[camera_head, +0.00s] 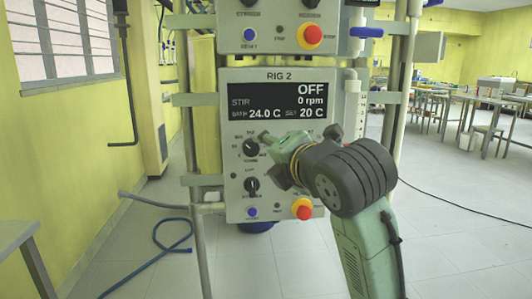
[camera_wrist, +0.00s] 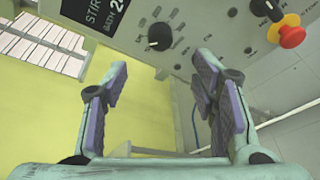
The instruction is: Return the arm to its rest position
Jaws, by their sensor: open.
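My gripper (camera_head: 270,160) is in front of the RIG 2 control panel (camera_head: 236,212), beside its two black knobs. In the wrist view my gripper (camera_wrist: 163,78) has its two fingers wide apart with nothing between them. The upper knob (camera_head: 250,147) shows just left of my gripper, and the lower knob (camera_head: 251,186) is below it. One black knob (camera_wrist: 160,36) appears beyond the fingertips in the wrist view, apart from them. My green arm (camera_head: 366,250) rises from the lower right and bends at a dark joint toward the panel.
The panel display (camera_head: 280,101) reads OFF, 0 rpm, bath 24.0 C, set 20 C. A red and yellow button (camera_head: 302,208) sits close under my gripper. Metal posts (camera_head: 398,110) frame the panel. A blue hose (camera_head: 160,240) lies on the floor at left. Floor at right is open.

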